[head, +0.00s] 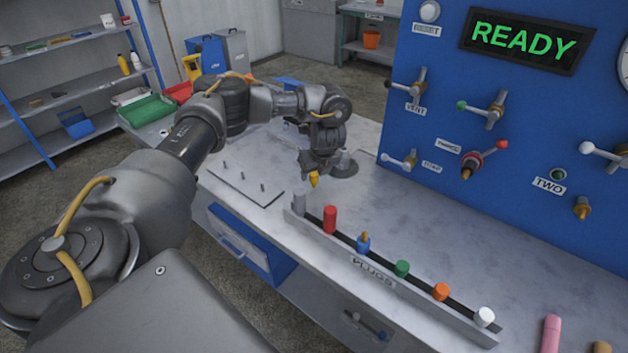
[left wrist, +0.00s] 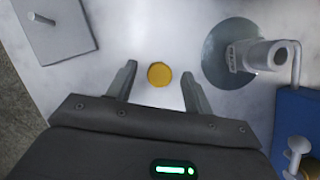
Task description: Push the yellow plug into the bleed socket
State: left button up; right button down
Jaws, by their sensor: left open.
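The yellow plug (head: 314,179) shows just under my left gripper (head: 315,170) over the workbench. In the left wrist view the yellow plug (left wrist: 160,74) is a round disc between the two spread fingertips of my left gripper (left wrist: 159,78), with a gap on each side. The gripper is open and points down. I cannot tell how high the fingertips are above the bench. A grey upright fitting on a dark round base (head: 345,168) stands just right of the gripper; the fitting also shows in the left wrist view (left wrist: 258,56). I cannot identify the bleed socket by label. My right gripper is not in view.
A long rack labelled PLUGS (head: 372,262) holds several coloured plugs along the bench front. A flat grey plate with pegs (head: 240,184) lies left of the gripper. The blue panel (head: 440,120) with valve handles and a READY display rises behind at the right.

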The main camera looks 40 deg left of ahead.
aim_at(314, 173)
pick_arm(q)
jog(key=x, duration=0.3)
jog(key=shift+w+a+f, duration=0.1)
jog(key=shift+a+f, duration=0.05)
grip_shut()
jog(key=shift+r, duration=0.3)
notch_tip(314, 173, up, 9)
jog(key=shift+r+p, duration=0.25)
jog(key=shift+p, duration=0.65)
jog(key=shift+d+n, duration=0.3)
jog(key=shift+d, duration=0.2)
jog(key=s+d+r+n+g+h, duration=0.2)
jog(key=s+d+n, duration=0.4)
jog(key=d+n, duration=0.5)
jog(key=s+d+r+n+g+h, duration=0.2)
jog(key=s+d+n, duration=0.4)
jog(key=d+n, duration=0.5)
jog(key=d+r+g, duration=0.1)
jog(key=g, duration=0.1)
jog(key=shift+s+r+n+g, duration=0.2)
jog(key=shift+r+n+g, duration=0.1)
